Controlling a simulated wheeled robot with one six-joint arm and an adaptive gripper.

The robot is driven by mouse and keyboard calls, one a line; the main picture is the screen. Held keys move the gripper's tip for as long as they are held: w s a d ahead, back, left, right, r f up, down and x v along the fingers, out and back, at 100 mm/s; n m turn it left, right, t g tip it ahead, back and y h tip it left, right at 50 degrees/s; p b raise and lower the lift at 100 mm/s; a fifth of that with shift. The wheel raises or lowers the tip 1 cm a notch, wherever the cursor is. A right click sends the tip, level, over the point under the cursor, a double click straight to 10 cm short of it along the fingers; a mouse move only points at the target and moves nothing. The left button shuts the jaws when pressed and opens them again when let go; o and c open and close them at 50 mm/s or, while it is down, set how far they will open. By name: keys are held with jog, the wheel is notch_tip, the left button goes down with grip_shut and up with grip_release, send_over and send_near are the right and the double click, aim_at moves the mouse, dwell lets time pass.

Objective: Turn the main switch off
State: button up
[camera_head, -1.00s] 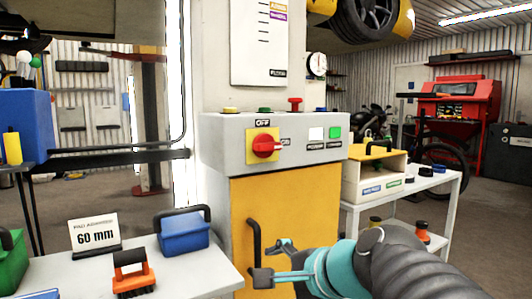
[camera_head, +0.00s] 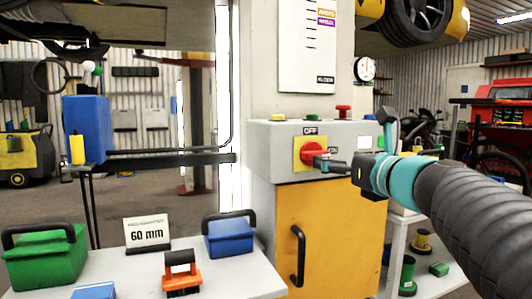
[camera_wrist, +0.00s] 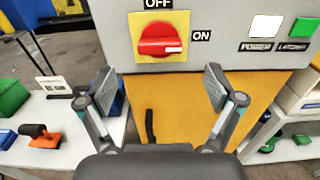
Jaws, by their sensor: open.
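The main switch is a red rotary knob (camera_wrist: 161,41) on a yellow square plate (camera_wrist: 180,22) on the grey cabinet top. Its handle lies horizontal, with the white mark towards the ON label at right; OFF is above. In the head view the knob (camera_head: 311,152) is partly covered by a finger of mine. My gripper (camera_wrist: 160,88) is open and empty, its fingers spread to the lower left and lower right of the knob in the wrist view. It looks apart from the knob there. The head view shows my gripper (camera_head: 354,138) close to the cabinet front.
White and green indicators (camera_wrist: 265,26) sit right of the switch. A yellow cabinet door (camera_head: 335,235) with a black handle (camera_head: 298,255) is below. A table with a green box (camera_head: 45,262), a blue box (camera_head: 230,238) and an orange brush (camera_head: 181,270) stands left.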

aim_at(319, 154)
jog(key=x, duration=0.8)
jog(key=shift+w+a, duration=0.1)
jog(key=shift+w, duration=0.25)
jog(key=c, duration=1.2)
